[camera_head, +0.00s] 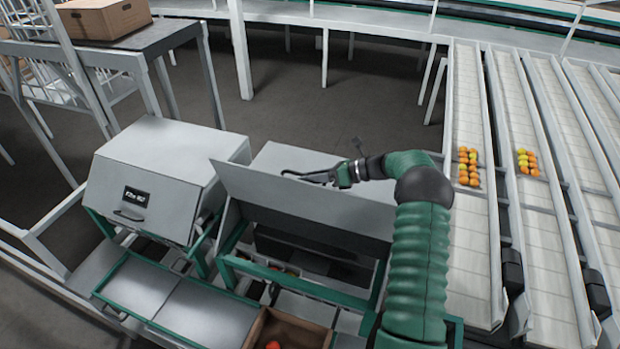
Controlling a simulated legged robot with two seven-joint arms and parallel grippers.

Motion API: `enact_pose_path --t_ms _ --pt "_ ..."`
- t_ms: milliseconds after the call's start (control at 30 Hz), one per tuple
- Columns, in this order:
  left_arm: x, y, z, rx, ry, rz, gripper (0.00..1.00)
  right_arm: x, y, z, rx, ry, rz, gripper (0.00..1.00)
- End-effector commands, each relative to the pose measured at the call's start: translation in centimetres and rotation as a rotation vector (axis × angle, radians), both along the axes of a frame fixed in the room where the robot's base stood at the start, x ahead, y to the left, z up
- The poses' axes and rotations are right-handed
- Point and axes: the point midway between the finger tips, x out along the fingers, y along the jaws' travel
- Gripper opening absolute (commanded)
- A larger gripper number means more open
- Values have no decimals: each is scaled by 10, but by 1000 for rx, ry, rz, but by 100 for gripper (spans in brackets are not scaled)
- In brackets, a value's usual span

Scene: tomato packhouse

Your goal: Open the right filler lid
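The right filler lid (300,203) is a light grey panel. It is swung up and tilted, with the dark opening of the right filler (318,257) showing below it. My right arm comes in from the lower right. My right gripper (303,177), with dark slender fingers, is at the lid's upper edge. I cannot tell whether it touches the lid or whether its fingers are apart. The left filler (160,185) has its lid down, with a dark label and a handle on the front. My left gripper is not in view.
An open cardboard box (290,330) with a red-orange item stands below the right filler. Conveyor lanes (470,230) with several orange and yellow tomatoes (468,166) run along the right. A table (150,42) with a closed carton (103,18) stands at the upper left. Open floor lies behind the fillers.

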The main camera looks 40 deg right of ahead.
Motion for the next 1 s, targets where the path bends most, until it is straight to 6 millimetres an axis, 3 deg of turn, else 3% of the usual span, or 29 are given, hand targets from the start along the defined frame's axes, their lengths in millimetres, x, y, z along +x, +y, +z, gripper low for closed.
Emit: enact_pose_path --t_ms 267,600,800,1000 --pt "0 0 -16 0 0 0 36 -15 -12 3 -3 -2 -3 33" --pt "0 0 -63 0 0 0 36 -88 -70 33 -3 -1 -4 33" --pt "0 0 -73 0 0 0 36 -116 -93 50 1 0 -2 33" --pt "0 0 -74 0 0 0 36 -124 -98 57 1 3 1 33"
